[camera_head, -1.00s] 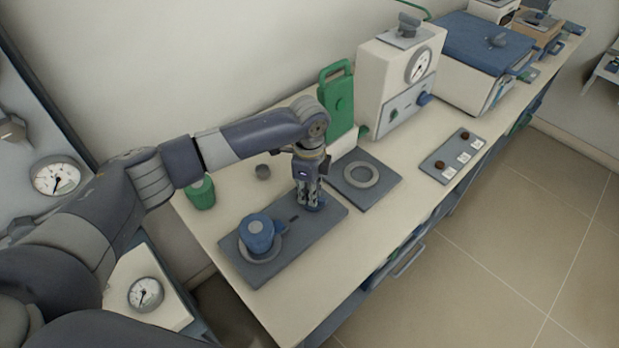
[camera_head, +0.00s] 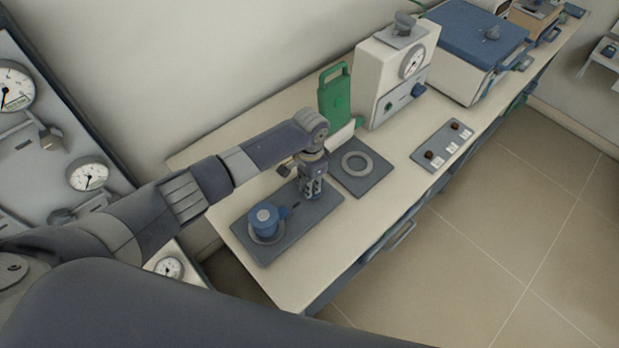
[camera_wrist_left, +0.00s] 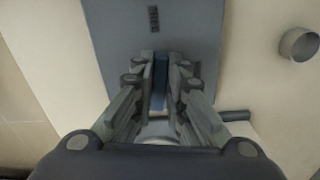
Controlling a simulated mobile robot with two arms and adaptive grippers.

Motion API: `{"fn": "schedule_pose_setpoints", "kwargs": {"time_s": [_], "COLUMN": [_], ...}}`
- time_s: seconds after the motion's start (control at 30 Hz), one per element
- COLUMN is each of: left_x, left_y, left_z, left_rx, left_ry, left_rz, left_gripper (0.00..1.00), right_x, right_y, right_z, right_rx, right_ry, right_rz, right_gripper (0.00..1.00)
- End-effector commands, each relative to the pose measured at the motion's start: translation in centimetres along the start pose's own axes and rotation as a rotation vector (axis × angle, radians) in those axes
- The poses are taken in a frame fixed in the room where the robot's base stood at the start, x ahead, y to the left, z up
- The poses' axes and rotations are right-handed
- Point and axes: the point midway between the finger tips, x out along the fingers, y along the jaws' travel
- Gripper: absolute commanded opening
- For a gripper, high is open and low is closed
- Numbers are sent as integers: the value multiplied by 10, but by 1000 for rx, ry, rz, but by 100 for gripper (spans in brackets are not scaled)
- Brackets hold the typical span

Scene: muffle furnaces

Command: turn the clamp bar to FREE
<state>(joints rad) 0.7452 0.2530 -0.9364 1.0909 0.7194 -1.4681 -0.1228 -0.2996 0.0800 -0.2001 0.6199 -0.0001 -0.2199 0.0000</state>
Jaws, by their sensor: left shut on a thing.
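My left gripper (camera_head: 311,191) points down over the right part of a dark grey plate (camera_head: 262,250) on the bench. In the left wrist view the gripper (camera_wrist_left: 160,85) is shut on a narrow blue bar (camera_wrist_left: 159,82), which appears to be the clamp bar. The fingers hide most of the bar, and it is hard to make out in the head view. A small dark marking (camera_wrist_left: 154,18) lies on the plate beyond the fingertips; I cannot read it. A blue lidded pot (camera_head: 265,220) sits in a ring at the plate's left end. My right gripper is out of view.
A second grey plate with a light ring (camera_head: 355,162) lies just right of the gripper. A green handled block (camera_head: 334,97) and a white dial unit (camera_head: 393,72) stand behind. A button panel (camera_head: 442,145) is near the front edge. The bench front is clear.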

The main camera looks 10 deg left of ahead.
Motion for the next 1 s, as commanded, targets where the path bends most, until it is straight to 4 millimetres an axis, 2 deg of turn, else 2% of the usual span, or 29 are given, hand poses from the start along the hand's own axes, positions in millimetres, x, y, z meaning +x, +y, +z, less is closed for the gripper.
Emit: {"fn": "schedule_pose_setpoints", "kwargs": {"time_s": [0.03,0.3,0.9,0.93,1.0], "left_x": [-3,-2,-1,-1,-1], "left_y": [1,1,1,1,1], "left_z": [0,0,-1,-1,-1], "left_rx": [-30,-139,-173,-173,-173], "left_ry": [0,0,2,2,2], "left_rz": [2,0,-1,0,0], "left_gripper": [0,0,0,19,32], "right_x": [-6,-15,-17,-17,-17], "right_y": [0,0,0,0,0], "right_z": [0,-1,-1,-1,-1], "right_rx": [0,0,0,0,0], "right_ry": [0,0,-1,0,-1], "right_rz": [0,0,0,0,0], "right_gripper": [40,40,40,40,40]}}
